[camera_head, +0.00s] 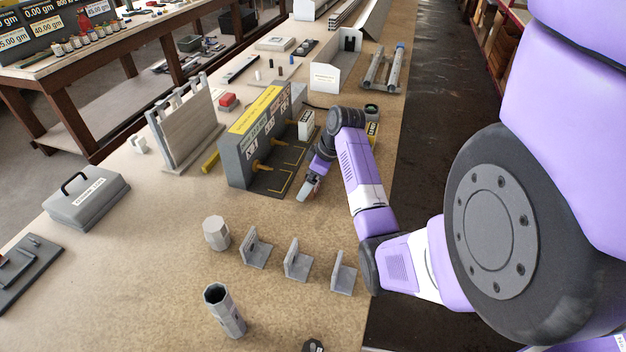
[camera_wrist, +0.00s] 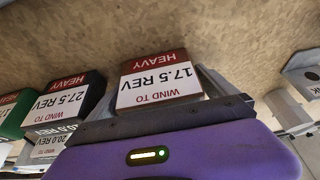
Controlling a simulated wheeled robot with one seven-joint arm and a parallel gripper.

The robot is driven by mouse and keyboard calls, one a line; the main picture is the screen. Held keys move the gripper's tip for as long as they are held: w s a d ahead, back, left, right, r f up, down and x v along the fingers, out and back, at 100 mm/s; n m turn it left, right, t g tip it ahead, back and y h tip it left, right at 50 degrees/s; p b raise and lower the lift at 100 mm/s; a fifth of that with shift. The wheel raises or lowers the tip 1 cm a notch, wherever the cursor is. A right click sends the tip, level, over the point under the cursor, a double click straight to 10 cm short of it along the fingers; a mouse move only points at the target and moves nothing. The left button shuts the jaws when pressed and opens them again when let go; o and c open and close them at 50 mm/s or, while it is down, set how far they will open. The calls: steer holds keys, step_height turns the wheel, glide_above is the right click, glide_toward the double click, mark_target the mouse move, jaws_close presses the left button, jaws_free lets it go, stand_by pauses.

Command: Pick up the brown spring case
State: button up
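My gripper (camera_head: 309,188) is low over the bench beside the grey labelled stand. Its fingertips are small in the head view, with a small reddish patch between or beside them. In the wrist view, a brown-red case (camera_wrist: 160,82) with a white label reading "17.5 REV HEAVY", upside down, is centred right in front of my gripper. A grey surface shows at its right side. I cannot tell whether the fingers touch it. No case is clearly readable in the head view.
A green case (camera_wrist: 16,115) is at the wrist view's left edge. The grey stand (camera_head: 240,155) with a yellow top is left of my gripper. Grey angle brackets (camera_head: 298,262), an octagonal block (camera_head: 216,233) and a hollow tube (camera_head: 225,312) stand nearer. Bare bench lies between.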

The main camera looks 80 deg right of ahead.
steer(key=c, duration=1.4)
steer(key=shift+c, duration=0.4)
steer(key=shift+r, duration=0.15)
